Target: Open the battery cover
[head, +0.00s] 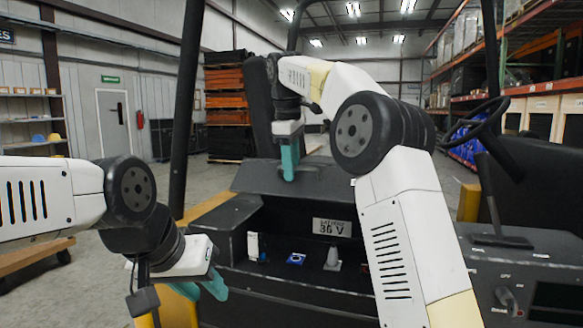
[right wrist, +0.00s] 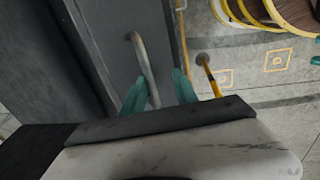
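A dark compartment under the machine's sloped dark top panel (head: 270,180) shows a "36 V" label (head: 332,228). I cannot tell for sure which panel is the battery cover. My right gripper (head: 289,165) points down in front of the tall dark upright part (head: 262,105) behind that panel. In the right wrist view its teal fingers (right wrist: 160,92) stand apart, with a grey bar handle (right wrist: 142,58) on a dark panel (right wrist: 110,40) showing between them; contact is unclear. My left gripper (head: 202,288) is low at left, fingers apart and empty, beside the machine.
Small items stand in the compartment: a white one (head: 253,246), a blue one (head: 295,259) and a grey cone (head: 333,259). A steering wheel (head: 478,122) and control panel (head: 520,285) are at right. Dark posts rise around the machine. Open floor lies at left.

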